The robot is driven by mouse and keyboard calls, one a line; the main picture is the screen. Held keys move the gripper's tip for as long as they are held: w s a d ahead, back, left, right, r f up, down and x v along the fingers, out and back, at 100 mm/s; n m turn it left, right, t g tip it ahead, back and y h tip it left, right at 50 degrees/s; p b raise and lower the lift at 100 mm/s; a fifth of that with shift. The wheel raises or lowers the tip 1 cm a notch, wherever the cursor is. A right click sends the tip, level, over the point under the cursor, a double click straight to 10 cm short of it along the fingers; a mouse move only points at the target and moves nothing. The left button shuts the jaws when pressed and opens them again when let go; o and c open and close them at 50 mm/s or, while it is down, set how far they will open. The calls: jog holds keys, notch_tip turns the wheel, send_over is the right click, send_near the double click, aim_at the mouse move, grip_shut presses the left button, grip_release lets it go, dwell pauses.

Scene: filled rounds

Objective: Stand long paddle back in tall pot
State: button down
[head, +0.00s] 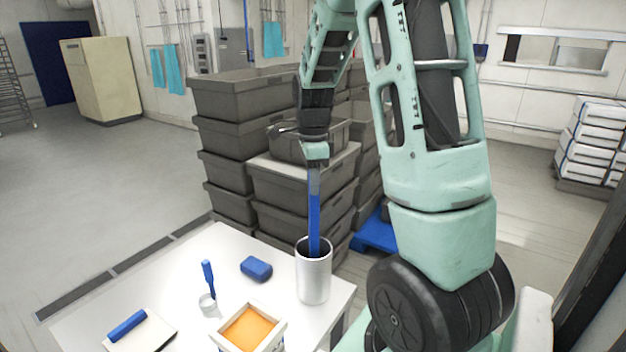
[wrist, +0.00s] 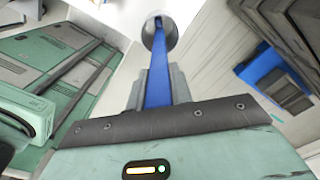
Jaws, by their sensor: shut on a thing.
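The long paddle (head: 314,210) is a thin blue strip, upright in the head view. Its lower end is inside the mouth of the tall pot (head: 313,280), a metallic cylinder near the right corner of the white table. My gripper (head: 315,160) is shut on the paddle's upper end, above the pot. In the wrist view the paddle (wrist: 158,85) runs away from my gripper (wrist: 156,92) to the round pot (wrist: 157,30). How deep the paddle's lower end sits is hidden by the pot wall.
On the white table (head: 225,250) are a blue block (head: 256,268), a small clear cup (head: 208,304) with a blue-handled tool (head: 208,276), a box with orange content (head: 249,328) and a blue roller-like thing (head: 127,324) on a pale board. Grey crates (head: 240,120) stand stacked behind.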

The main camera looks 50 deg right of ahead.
jog(key=shift+f, duration=0.4)
jog(key=c, duration=1.2)
grip_release()
jog(key=shift+o, duration=0.2)
jog(key=shift+r, duration=0.1)
notch_tip(320, 180, up, 17)
jog(key=b, duration=0.2)
jog(key=shift+r, duration=0.15)
